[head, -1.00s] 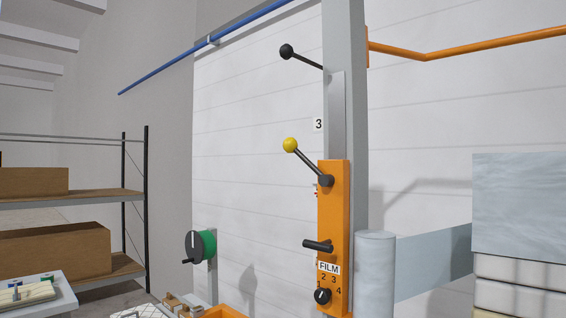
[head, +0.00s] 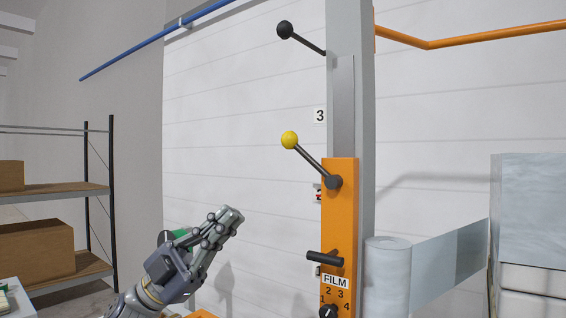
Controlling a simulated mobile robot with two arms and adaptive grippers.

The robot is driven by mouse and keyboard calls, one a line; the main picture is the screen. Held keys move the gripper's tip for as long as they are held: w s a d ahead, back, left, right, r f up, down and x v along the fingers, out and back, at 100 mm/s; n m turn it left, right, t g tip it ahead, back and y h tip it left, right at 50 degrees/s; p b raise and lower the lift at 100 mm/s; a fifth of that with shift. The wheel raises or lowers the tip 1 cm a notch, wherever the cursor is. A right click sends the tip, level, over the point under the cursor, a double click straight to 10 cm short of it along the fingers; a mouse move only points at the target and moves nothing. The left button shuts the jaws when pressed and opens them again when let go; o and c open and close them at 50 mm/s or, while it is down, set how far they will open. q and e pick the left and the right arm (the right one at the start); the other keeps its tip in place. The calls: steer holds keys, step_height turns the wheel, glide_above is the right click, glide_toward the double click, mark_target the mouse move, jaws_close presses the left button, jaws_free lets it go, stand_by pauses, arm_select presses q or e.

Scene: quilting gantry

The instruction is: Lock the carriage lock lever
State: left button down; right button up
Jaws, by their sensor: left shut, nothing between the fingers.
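An orange carriage (head: 341,215) sits on a grey upright post. A lever with a yellow ball knob (head: 290,140) pivots on its upper part and points up and to the left. A short black handle (head: 322,258) sticks out to the left lower down. No label shows which one is the carriage lock lever. My left gripper (head: 232,217) is shut and empty, below and left of the yellow knob and apart from it, with its fingers pointing up and to the right. My right gripper is not in view.
A black-knobbed lever (head: 284,30) is higher on the post (head: 350,80). Below the handle are a FILM label and a numbered dial (head: 328,311). A film roll (head: 387,275) stands right of the carriage. Shelving with boxes (head: 38,250) is at left.

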mark_target(308, 159)
arm_select(q)
steer(key=p+x, duration=0.7)
steer(key=x, duration=0.7)
steer(key=shift+a+r, duration=0.1)
steer(key=shift+a, duration=0.1)
